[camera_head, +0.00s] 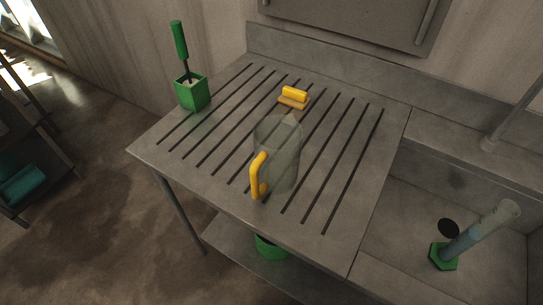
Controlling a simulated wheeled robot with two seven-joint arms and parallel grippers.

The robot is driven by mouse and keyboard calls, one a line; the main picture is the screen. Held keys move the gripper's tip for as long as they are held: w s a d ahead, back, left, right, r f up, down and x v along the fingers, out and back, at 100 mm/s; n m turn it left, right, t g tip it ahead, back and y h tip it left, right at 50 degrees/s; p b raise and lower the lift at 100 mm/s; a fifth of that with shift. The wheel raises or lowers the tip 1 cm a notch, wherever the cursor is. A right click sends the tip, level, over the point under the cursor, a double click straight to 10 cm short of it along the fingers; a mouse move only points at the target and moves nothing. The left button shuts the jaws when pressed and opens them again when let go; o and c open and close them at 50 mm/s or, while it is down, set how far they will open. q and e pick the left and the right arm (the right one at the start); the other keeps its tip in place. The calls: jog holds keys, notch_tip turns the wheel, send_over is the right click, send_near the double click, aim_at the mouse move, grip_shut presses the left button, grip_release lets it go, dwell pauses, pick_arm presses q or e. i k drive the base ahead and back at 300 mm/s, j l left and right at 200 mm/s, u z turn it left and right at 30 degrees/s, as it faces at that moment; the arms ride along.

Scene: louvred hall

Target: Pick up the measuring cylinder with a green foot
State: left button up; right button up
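The measuring cylinder (480,230) is a clear, bluish tube on a green hexagonal foot (443,257). It is at the lower right, inside the sink basin, and its tube leans up to the right in the picture. Its foot seems to rest on the basin floor, beside the dark round drain. Neither of my grippers shows in the head view.
A clear jug (281,150) with a yellow handle stands on the slotted draining board (225,205). Behind it lies a yellow brush-like object (294,97). A green holder (192,92) with a green-handled brush stands at the back left. The basin (400,215) has raised walls.

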aim_at(445, 256)
jog(key=z, duration=1.7)
